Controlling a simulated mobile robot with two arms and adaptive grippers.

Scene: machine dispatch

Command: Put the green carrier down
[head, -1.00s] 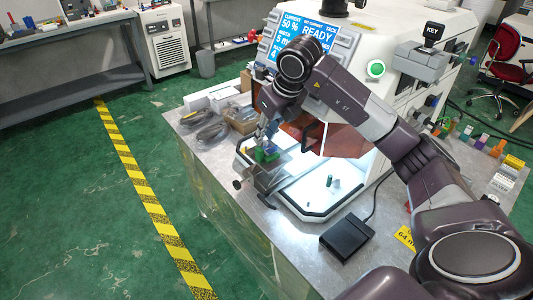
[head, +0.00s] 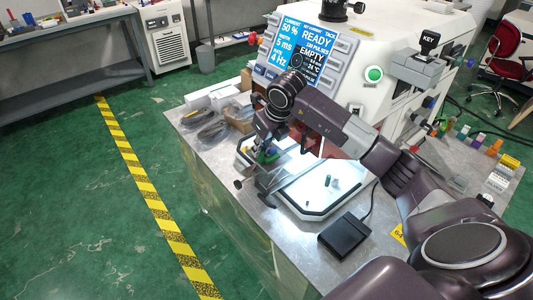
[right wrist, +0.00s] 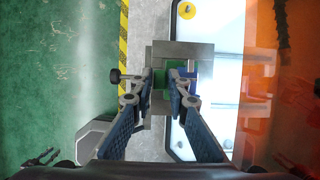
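The green carrier (head: 269,156) is at the grey metal fixture (head: 267,180) at the machine's front left, in the head view. In the right wrist view the carrier (right wrist: 159,80) shows between my fingertips, over the fixture (right wrist: 193,52) with its dark side knob. My right gripper (head: 266,146) points down at it. Its two fingers (right wrist: 160,76) appear closed on the carrier's sides. Whether the carrier rests fully on the fixture is hidden by the fingers. My left gripper is in neither view.
The lit white machine plate (head: 310,200) holds a small green cylinder (head: 327,181) and a pale one. A black pedal box (head: 344,235) lies in front. Coiled cables (head: 212,132) and a cardboard box (head: 241,118) lie left. An orange shield (right wrist: 275,90) is close on the wrist view's right.

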